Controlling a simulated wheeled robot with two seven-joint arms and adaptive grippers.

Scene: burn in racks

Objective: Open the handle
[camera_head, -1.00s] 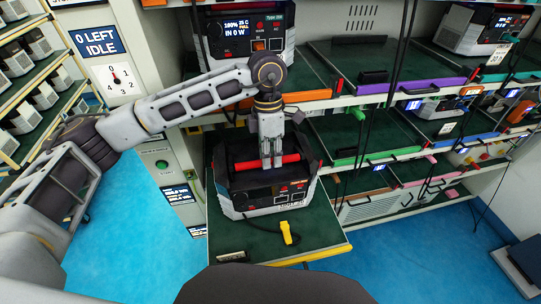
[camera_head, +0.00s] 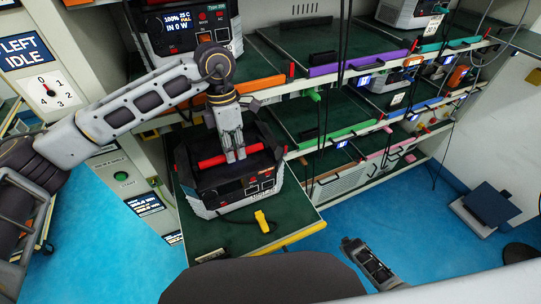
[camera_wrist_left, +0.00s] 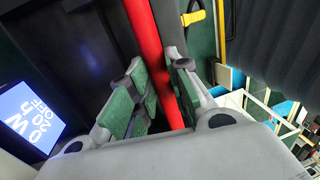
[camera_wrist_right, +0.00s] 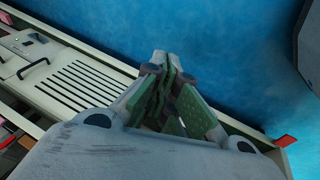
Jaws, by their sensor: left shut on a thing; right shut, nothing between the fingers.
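A black and light-grey power unit (camera_head: 232,188) sits on a green pull-out shelf (camera_head: 196,236) with a yellow front edge. Its red handle (camera_head: 212,161) is a bar across the top. My left gripper (camera_head: 236,157) comes down from above and is shut on the red handle. In the left wrist view the red handle (camera_wrist_left: 150,35) runs between the left fingers (camera_wrist_left: 158,78). My right gripper (camera_head: 350,246) is low over the blue floor, to the right of the shelf. In the right wrist view its fingers (camera_wrist_right: 167,70) are closed together with nothing between them.
A yellow connector on a black cable (camera_head: 262,221) lies on the shelf in front of the unit. Another unit (camera_head: 190,28) stands on the shelf above. Rack shelves with coloured edges and hanging cables fill the right. Blue floor (camera_head: 330,255) is open in front.

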